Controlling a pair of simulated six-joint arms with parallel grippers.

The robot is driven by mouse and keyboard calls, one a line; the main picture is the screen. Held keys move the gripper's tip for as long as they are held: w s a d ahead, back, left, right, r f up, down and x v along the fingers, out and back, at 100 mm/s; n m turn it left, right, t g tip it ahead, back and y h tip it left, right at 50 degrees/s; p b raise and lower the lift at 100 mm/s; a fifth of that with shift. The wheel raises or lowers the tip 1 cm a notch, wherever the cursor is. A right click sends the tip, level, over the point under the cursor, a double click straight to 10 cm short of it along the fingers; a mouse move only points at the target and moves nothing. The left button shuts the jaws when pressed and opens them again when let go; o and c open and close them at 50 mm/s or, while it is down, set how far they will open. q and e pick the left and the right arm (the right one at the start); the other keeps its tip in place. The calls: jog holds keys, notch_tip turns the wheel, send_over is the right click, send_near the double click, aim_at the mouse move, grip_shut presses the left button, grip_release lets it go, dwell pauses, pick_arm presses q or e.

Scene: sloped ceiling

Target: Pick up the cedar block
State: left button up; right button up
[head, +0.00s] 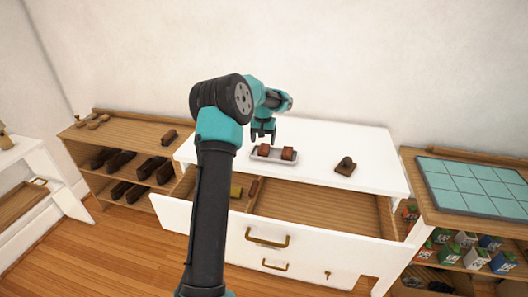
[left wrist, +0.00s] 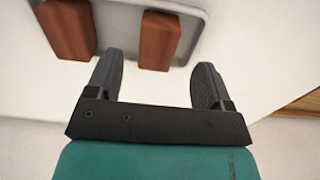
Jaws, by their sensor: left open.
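Two reddish-brown blocks lie in a small grey tray (head: 274,159) on the white dresser top: a left block (head: 264,150) and a right block (head: 288,153). I cannot tell which one is cedar. My left gripper (head: 262,138) is open above the tray, close to the left block in the head view. In the left wrist view the gripper (left wrist: 157,82) has nothing between its fingers. The two blocks, one on the left (left wrist: 68,28) and one on the right (left wrist: 158,40), show beyond the fingertips, partly cut off. My right gripper is not in view.
A dark brown object (head: 345,166) sits on the dresser top (head: 375,160) at the right. The dresser's top drawer is open, with a yellow item (head: 236,190) inside. A wooden shoe shelf (head: 118,132) stands left, a tiled-top shelf (head: 470,185) right.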

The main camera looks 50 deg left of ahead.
aim_at(264, 148)
pick_arm(q)
jog(key=shift+d+f, duration=0.1)
jog(key=shift+f, duration=2.5)
jog(key=c, duration=1)
jog(key=shift+r, duration=0.1)
jog(key=shift+w+r, duration=0.1)
jog(key=shift+r, duration=1.6)
jog(key=s+d+r, duration=0.1)
jog(key=s+d, duration=0.9)
jog(key=d, duration=0.2)
jog(key=shift+s+r, duration=0.25)
jog(key=shift+s, duration=0.1)
